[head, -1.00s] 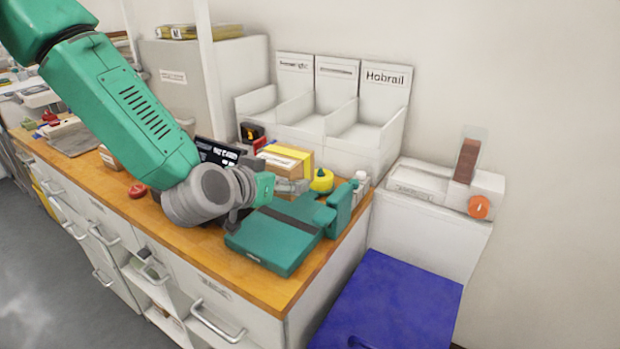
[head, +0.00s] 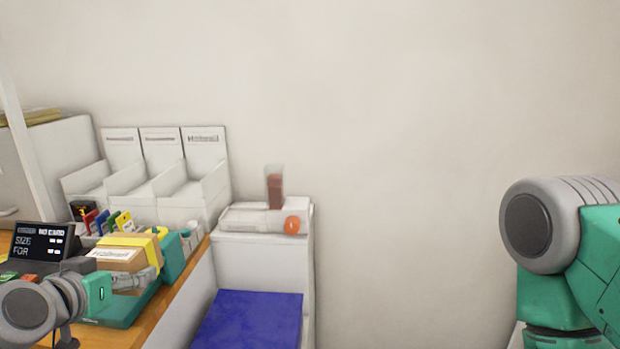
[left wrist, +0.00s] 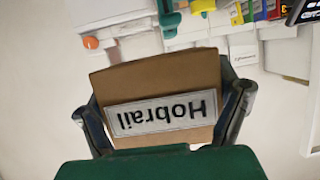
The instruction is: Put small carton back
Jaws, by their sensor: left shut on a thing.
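The carton is over or near the teal device on the counter; any gap beneath is hard to see. Three white open bins (head: 160,180) stand against the wall beyond; the right one's back panel (head: 203,145) has a blurred name. My right gripper is out of view.
A black display (head: 42,241) and several coloured tabs (head: 107,222) stand on the counter. A white unit with an orange knob (head: 292,225) is right of the bins, above a blue surface (head: 250,318). Bare wall fills the right; my right arm shows there.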

